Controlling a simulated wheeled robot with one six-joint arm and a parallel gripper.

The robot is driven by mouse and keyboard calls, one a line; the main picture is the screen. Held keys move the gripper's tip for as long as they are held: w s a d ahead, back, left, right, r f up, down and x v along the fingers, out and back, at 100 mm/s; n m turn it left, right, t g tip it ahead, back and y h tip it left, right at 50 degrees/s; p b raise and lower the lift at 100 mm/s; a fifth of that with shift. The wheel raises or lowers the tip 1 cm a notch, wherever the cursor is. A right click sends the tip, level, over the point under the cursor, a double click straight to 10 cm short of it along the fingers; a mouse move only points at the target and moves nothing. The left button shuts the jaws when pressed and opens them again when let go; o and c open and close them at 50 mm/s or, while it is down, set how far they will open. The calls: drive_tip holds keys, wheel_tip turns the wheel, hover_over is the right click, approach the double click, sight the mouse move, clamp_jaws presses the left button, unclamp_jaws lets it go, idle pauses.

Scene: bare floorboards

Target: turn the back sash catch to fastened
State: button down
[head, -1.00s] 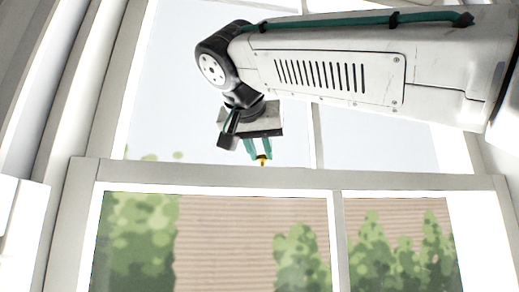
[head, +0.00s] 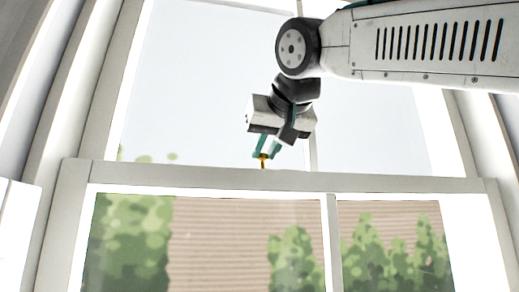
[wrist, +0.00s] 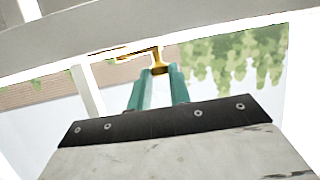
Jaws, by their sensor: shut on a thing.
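The sash catch (head: 262,164) is a small brass piece on top of the pale meeting rail (head: 220,176), left of the upright bar. In the wrist view the brass catch (wrist: 143,54) sits against the rail, with a lever reaching to my fingertips. My gripper (head: 265,154) has teal fingers and is shut on the catch's lever. In the wrist view my gripper (wrist: 158,72) points toward the rail with the lever's end between its tips. The fingers partly hide the catch in the head view. I cannot tell the lever's exact angle.
The upper sash's upright bar (head: 308,140) stands behind and right of my gripper. The lower sash's upright bar (head: 331,245) runs below the rail. Pale side frames (head: 75,130) bound the window. Open space lies left of my gripper.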

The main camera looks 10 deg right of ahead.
drive_tip(key=d+n+y, duration=0.1)
drive_tip(key=s+d+n+y, duration=0.1)
drive_tip(key=y, duration=0.1)
drive_tip(key=shift+n+g, duration=0.4)
drive_tip(key=shift+s+d+n+g+y, duration=0.1)
drive_tip(key=shift+d+n+g+y, duration=0.7)
drive_tip(key=shift+n+g+y, duration=0.65)
drive_tip(key=shift+w+d+n+g+y, duration=0.1)
drive_tip(key=shift+d+n+g+y, duration=0.65)
drive_tip(key=shift+n+g+y, duration=0.6)
drive_tip(key=shift+s+d+n+g+y, duration=0.1)
drive_tip(key=shift+d+n+g+y, duration=0.9)
drive_tip(key=shift+n, duration=0.8)
drive_tip(key=shift+a+f, duration=0.1)
drive_tip(key=shift+a, duration=0.05)
drive_tip(key=c, duration=1.3)
unclamp_jaws()
